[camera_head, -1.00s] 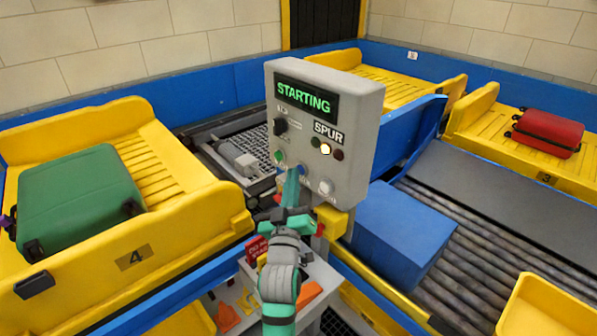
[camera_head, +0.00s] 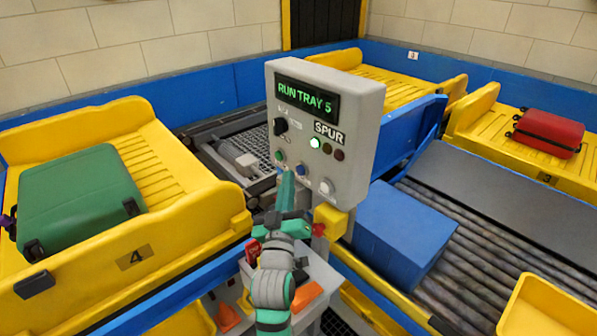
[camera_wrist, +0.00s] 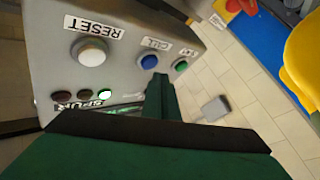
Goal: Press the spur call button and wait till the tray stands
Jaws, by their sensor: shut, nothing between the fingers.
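The grey control box (camera_head: 352,135) marked SPUR shows "RUN TRAY 5" in green on its display (camera_head: 306,98). Its green lamp (camera_head: 315,143) is lit; the two lamps beside it are dark. The blue call button (camera_head: 301,169) sits between a green button (camera_head: 279,155) and a white one (camera_head: 326,186). In the wrist view the blue button (camera_wrist: 149,61) is labelled CALL and the white button (camera_wrist: 90,52) RESET. My gripper (camera_head: 288,174) is shut and empty, its tip close to the blue button. I see no clear contact.
Yellow tray 4 (camera_head: 190,235) with a green suitcase (camera_head: 80,200) stands at left. Tray 3 (camera_head: 480,118) holds a red suitcase (camera_head: 547,132) at right.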

